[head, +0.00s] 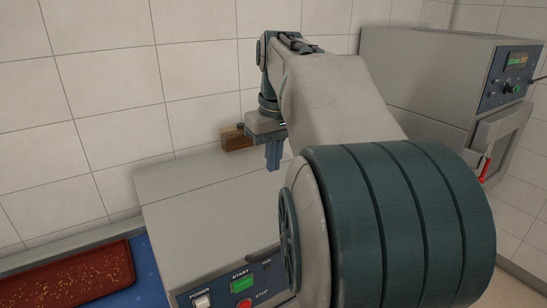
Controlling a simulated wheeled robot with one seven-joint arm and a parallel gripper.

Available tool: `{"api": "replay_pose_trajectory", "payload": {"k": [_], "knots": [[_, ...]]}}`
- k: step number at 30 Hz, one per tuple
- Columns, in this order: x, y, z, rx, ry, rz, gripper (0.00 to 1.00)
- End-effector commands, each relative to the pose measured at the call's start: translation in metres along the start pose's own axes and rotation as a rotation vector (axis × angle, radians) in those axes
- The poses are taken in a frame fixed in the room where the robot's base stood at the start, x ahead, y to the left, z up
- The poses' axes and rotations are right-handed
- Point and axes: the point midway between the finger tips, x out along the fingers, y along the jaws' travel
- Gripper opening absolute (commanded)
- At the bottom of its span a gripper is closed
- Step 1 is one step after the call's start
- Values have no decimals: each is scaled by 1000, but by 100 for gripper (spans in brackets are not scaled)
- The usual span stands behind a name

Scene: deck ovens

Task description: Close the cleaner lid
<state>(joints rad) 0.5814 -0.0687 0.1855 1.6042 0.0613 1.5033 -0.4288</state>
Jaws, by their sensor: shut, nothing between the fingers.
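The cleaner (215,245) is a grey box with power, start and stop buttons on its front, at the lower middle of the head view. Its lid (195,210) shows as a pale grey, nearly flat top surface with a line across it towards the back. My arm hides the right part of it, and I cannot tell whether the lid sits fully down. My gripper (273,157) points down above the back right part of the cleaner's top. Its blue fingers are together and hold nothing. I cannot tell whether they touch the top.
A small brown block (236,138) is at the back by the tiled wall, beside my gripper. A red speckled slab (70,278) lies on a blue surface (146,278) at the lower left. A grey oven (425,80) with a display and red-handled door stands at right.

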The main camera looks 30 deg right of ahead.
Motion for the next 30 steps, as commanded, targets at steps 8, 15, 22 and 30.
{"api": "replay_pose_trajectory", "payload": {"k": [8,15,22,30], "knots": [[0,0,0,0,0,0,0],[7,0,5,1,16,0,0],[27,0,19,2,72,1,0],[61,0,41,0,175,0,0]]}}
